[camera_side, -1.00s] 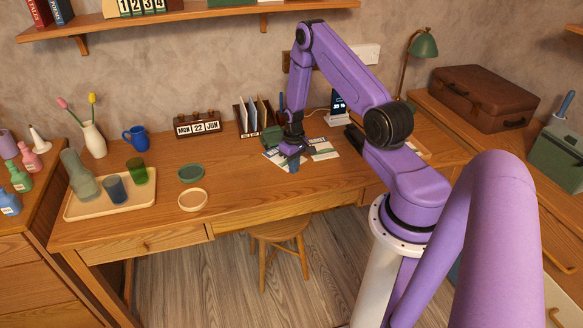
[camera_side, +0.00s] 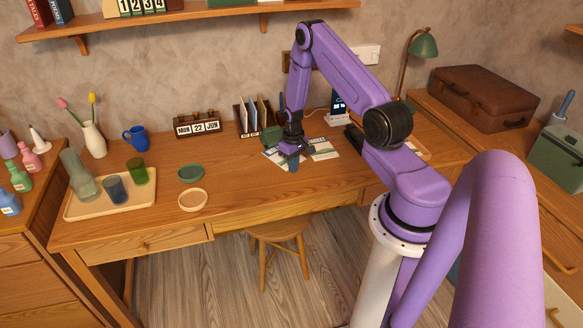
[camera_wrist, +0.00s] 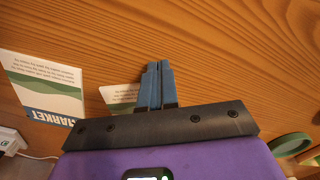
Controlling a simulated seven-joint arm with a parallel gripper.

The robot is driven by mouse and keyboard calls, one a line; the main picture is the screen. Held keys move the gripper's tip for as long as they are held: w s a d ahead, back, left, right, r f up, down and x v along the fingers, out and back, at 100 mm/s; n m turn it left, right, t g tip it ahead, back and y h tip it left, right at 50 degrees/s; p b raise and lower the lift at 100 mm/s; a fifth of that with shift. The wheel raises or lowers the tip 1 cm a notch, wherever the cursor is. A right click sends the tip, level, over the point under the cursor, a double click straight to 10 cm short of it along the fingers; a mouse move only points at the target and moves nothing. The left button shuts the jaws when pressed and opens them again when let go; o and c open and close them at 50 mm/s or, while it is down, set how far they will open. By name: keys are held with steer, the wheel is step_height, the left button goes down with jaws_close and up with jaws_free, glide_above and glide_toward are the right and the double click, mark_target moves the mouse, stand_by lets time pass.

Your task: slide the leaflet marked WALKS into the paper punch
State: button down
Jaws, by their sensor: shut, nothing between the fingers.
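My gripper (camera_wrist: 155,85) is shut and empty, its blue fingertips pressed together, low over the desk in the side view (camera_side: 292,166). In the wrist view, a white and green leaflet (camera_wrist: 114,95) lies partly behind the fingers and gripper body; its title is hidden, so I cannot tell if it is WALKS. A leaflet marked MARKET (camera_wrist: 42,85) lies to its left. I cannot make out the paper punch for certain; a dark green object (camera_side: 271,135) stands behind my gripper.
A letter rack (camera_side: 253,116) and a calendar block (camera_side: 197,125) stand at the back. A phone on a stand (camera_side: 338,105) is behind my gripper. A green dish (camera_side: 191,173), a tan ring dish (camera_side: 193,200) and a tray (camera_side: 140,200) stand left.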

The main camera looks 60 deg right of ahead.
steer(key=shift+s+a, duration=0.15)
steer(key=shift+s, duration=0.05)
step_height(320, 180, up, 7)
stand_by(1.1)
